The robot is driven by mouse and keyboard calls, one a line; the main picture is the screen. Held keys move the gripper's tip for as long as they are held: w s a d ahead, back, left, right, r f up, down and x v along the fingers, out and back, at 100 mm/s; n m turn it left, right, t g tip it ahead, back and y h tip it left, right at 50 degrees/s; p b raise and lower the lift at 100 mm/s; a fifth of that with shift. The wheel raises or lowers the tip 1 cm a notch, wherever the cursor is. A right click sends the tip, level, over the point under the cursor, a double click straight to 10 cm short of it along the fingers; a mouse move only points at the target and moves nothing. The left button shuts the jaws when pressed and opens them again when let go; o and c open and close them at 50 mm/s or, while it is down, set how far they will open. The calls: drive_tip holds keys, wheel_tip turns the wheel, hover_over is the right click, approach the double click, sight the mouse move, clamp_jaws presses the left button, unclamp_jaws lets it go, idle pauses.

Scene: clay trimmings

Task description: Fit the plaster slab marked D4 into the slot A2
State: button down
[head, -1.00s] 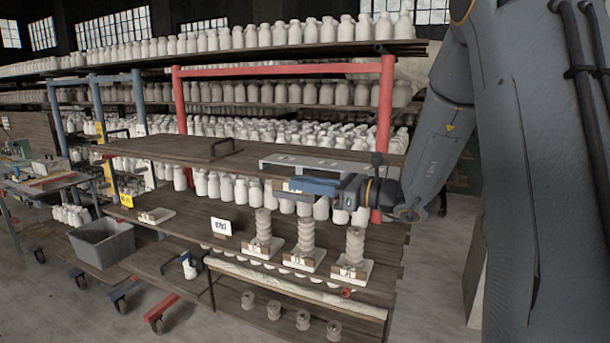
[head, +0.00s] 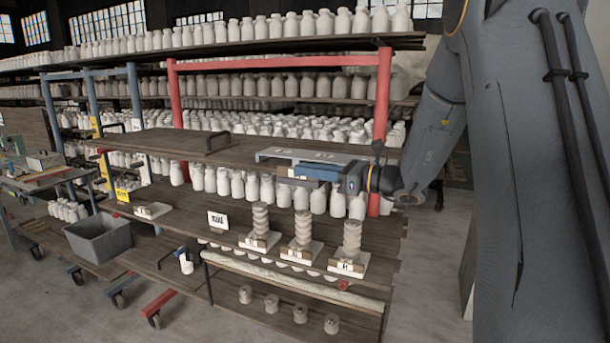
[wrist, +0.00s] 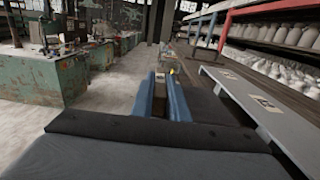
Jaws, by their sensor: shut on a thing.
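My gripper (head: 298,174), with blue fingers, is shut on a small pale brown slab (wrist: 159,89), which shows between the fingers in the wrist view. I cannot read a mark on it. In the head view my gripper is just in front of and slightly below a long grey-white rack (head: 268,154) on the middle shelf. The rack carries small marks too small to read, so I cannot tell which slot is A2. It also shows at the right of the wrist view (wrist: 228,88). The held slab is mostly hidden by the fingers.
Below my gripper, three white bases (head: 348,266) with coiled clay columns stand on the lower shelf. A pale plate (head: 152,210) and a white sign (head: 218,222) are further left. A grey bin (head: 100,240) stands at left. A red post (head: 383,120) rises behind my gripper.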

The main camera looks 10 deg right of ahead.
drive_tip(key=shift+w+d, duration=0.35)
drive_tip(key=shift+w, duration=0.05)
drive_tip(key=shift+w+d+b, duration=0.25)
drive_tip(key=shift+w+d, duration=0.4)
drive_tip(key=shift+w, duration=0.3)
drive_tip(key=shift+w+d+b, duration=0.3)
drive_tip(key=shift+w+d, duration=0.4)
drive_tip(key=shift+w, duration=0.2)
drive_tip(key=shift+w+d+b, duration=0.25)
drive_tip(key=shift+w+d, duration=0.4)
drive_tip(key=shift+w, duration=0.3)
idle(1.8)
drive_tip(key=c, duration=1.6)
unclamp_jaws()
drive_tip(key=shift+c, duration=0.2)
